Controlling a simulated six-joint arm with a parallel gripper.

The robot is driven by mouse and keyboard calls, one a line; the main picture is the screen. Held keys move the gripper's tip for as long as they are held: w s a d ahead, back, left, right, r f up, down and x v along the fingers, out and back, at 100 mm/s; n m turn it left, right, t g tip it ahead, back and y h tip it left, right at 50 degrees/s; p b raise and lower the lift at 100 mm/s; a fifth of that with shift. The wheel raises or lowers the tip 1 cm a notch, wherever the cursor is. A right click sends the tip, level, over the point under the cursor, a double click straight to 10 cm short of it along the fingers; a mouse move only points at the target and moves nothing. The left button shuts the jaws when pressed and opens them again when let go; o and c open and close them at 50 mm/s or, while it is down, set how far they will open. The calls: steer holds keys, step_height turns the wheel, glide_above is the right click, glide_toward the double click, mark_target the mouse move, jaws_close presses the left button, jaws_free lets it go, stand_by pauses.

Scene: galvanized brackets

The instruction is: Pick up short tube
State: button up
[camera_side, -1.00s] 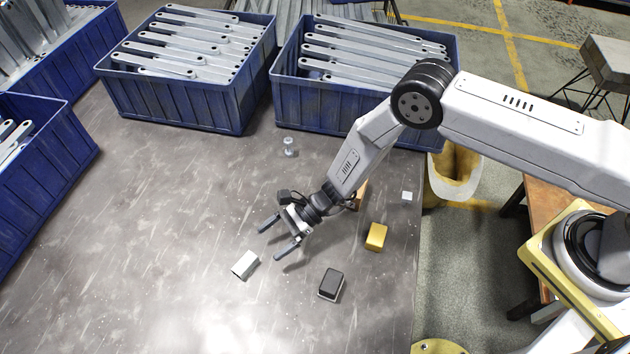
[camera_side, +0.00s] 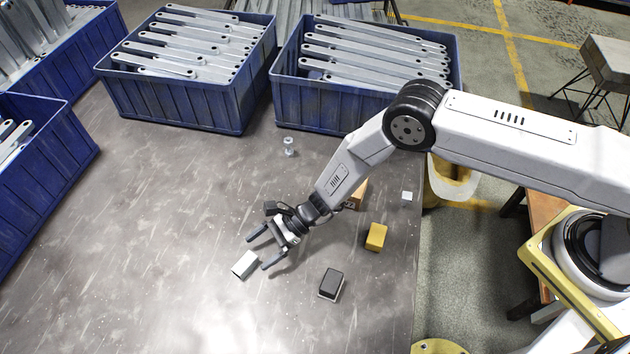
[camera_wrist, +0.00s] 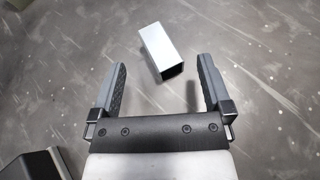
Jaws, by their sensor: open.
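The short tube is a small silver square tube (camera_side: 245,264) lying on the grey table in the side view. In the wrist view the tube (camera_wrist: 163,50) shows its open dark end, lies slightly askew and appears between the lines of the two fingers, beyond the palm. My gripper (camera_side: 261,250) is open and empty, just up and right of the tube in the side view. In the wrist view both fingers of the gripper (camera_wrist: 164,68) are spread wide. I cannot tell the exact height of the fingers over the table.
A black block (camera_side: 331,284) and a yellow block (camera_side: 376,237) lie right of the gripper. A wooden block (camera_side: 358,194), a white cube (camera_side: 407,196) and a small clear or metallic spool-like piece (camera_side: 289,147) lie farther back. Blue crates (camera_side: 190,103) of brackets line the back and left.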

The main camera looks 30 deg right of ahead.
mark_target(245, 262)
steer(key=shift+x, duration=2.2)
steer(key=shift+d+f, duration=0.1)
jaws_close()
